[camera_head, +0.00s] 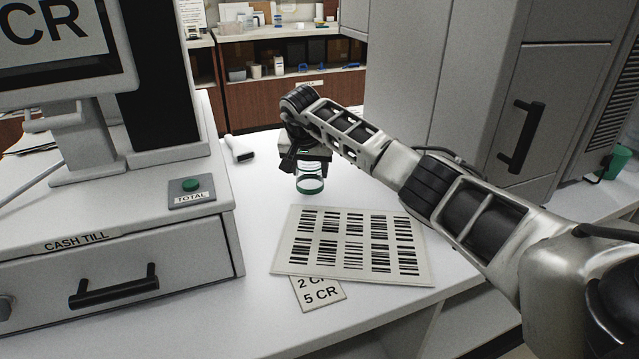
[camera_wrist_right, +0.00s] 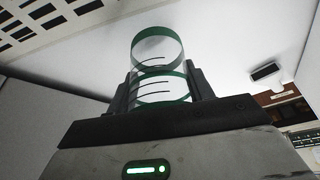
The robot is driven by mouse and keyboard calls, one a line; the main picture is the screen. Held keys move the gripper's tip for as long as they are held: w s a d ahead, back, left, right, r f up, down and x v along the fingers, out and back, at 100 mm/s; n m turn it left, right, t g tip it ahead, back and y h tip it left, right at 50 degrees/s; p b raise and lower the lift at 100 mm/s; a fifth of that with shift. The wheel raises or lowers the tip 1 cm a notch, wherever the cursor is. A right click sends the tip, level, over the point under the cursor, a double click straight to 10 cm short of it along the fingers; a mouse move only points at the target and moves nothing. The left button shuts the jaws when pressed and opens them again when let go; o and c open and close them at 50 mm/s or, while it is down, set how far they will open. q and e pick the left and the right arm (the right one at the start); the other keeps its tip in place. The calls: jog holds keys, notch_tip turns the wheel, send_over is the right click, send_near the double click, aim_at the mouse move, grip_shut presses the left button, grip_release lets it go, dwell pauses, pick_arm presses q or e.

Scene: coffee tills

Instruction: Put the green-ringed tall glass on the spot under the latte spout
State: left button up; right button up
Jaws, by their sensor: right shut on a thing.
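The green-ringed tall glass (camera_head: 310,184) is clear, with a green band near its base, and is upright at the middle of the white counter. I cannot tell whether its base touches the counter. My right gripper (camera_head: 306,157) is shut on its upper part from above. In the right wrist view the glass (camera_wrist_right: 160,48) sits between the two dark fingers of that gripper (camera_wrist_right: 161,90), and green rings and dark marks show on it. The latte spout and the spot under it are not in view. My left gripper is not in view.
A sheet of barcodes (camera_head: 352,245) and a price card (camera_head: 319,294) lie in front of the glass. The cash till (camera_head: 110,255) stands at the left, a handheld scanner (camera_head: 238,149) behind it. A grey cabinet (camera_head: 480,90) stands at the right, a green cup (camera_head: 615,162) beyond.

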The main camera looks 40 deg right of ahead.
notch_tip(320, 180, down, 3)
jog(key=shift+w+r+b, duration=0.1)
jog(key=shift+r+b, duration=0.05)
jog(key=shift+b, duration=0.6)
jog(key=shift+r, duration=0.25)
jog(key=shift+f, duration=0.15)
jog(key=o, duration=1)
